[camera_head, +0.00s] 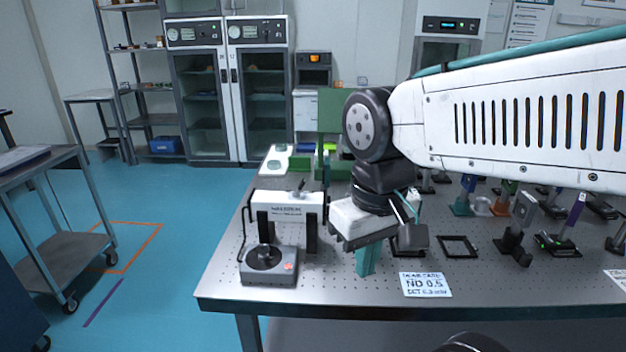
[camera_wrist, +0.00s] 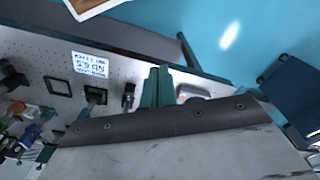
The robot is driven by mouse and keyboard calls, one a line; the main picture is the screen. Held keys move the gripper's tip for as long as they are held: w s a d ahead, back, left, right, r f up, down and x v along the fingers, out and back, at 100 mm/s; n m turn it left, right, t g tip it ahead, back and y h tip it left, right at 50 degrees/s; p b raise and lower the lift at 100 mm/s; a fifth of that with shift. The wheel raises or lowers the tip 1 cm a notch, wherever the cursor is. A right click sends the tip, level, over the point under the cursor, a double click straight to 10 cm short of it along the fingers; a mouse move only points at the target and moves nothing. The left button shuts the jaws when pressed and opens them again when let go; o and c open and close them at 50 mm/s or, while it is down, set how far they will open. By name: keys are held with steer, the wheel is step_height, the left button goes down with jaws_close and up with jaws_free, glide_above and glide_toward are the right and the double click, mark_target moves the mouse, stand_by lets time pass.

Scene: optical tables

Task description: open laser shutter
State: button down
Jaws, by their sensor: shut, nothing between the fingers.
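A white box with dark lettering (camera_head: 287,206) stands on black legs at the left of the optical table (camera_head: 330,282), with a small dark lever-like part (camera_head: 299,187) on top. In front of it sits a grey control box (camera_head: 270,266) with a black knob and a reddish label. No part is clearly readable as the laser shutter. My gripper (camera_head: 366,262) has teal fingers, shut and empty, pointing down to the right of both boxes, apart from them. The fingers also show in the wrist view (camera_wrist: 157,88), beside a pale rounded thing with red (camera_wrist: 193,92).
A printed card (camera_head: 425,284) and an empty black square frame (camera_head: 458,247) lie right of my gripper. Several mounted optics (camera_head: 515,230) crowd the table's right side. Green blocks (camera_head: 325,165) stand at the back. A cart (camera_head: 60,220) stands on the floor at left.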

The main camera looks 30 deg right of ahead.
steer(key=w+d+m+y, duration=0.3)
steer(key=w+d+m, duration=0.3)
steer(key=w+m, duration=0.3)
steer(key=m+t+y, duration=0.4)
steer(key=m+t, duration=0.1)
steer(key=m, duration=1)
glide_toward(302, 184)
steer(key=d, duration=0.2)
steer(key=s+d+r, duration=0.1)
steer(key=d, duration=0.1)
steer(key=x, duration=1)
steer(key=shift+s+f, duration=0.1)
